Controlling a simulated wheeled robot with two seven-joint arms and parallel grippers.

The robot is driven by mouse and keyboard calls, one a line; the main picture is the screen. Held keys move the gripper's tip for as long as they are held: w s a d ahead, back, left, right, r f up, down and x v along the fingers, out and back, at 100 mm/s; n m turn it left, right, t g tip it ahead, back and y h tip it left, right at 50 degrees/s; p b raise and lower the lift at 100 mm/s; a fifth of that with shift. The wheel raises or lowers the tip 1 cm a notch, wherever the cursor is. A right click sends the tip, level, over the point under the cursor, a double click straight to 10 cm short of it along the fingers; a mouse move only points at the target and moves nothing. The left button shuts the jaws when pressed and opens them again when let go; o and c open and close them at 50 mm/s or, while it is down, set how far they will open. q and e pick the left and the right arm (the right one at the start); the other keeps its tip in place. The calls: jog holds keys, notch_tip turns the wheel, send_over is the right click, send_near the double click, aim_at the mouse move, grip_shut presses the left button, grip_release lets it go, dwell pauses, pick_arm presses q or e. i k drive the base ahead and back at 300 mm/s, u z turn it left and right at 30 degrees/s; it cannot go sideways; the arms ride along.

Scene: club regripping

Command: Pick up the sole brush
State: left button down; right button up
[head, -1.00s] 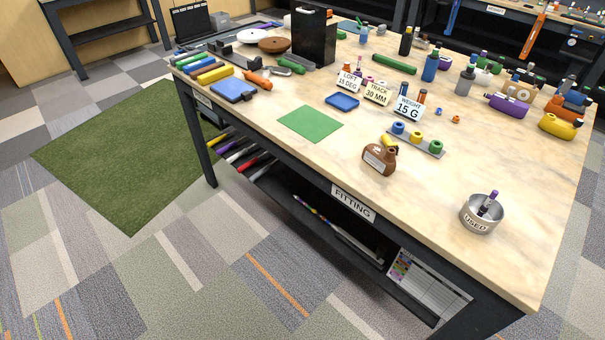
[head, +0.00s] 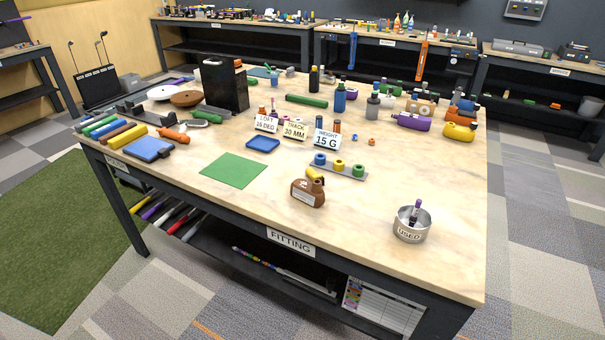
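I cannot pick out a sole brush for certain at this size. The fitting table (head: 400,268) fills the middle of the head view with many small items on it. A blue flat block with a dark edge (head: 149,148) lies at its left front; whether it has bristles is not clear. An orange-handled tool (head: 173,134) lies just behind it. Neither of my grippers is in view.
A green mat (head: 233,171), a brown bottle (head: 307,192) and a metal USED cup (head: 411,226) stand along the front. A tall black box (head: 224,84) blocks part of the back. Further benches (head: 395,42) line the wall.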

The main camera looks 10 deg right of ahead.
aim_at(310, 172)
jog(key=u, duration=1.15)
jog(key=i, duration=0.9)
jog(key=z, duration=2.75)
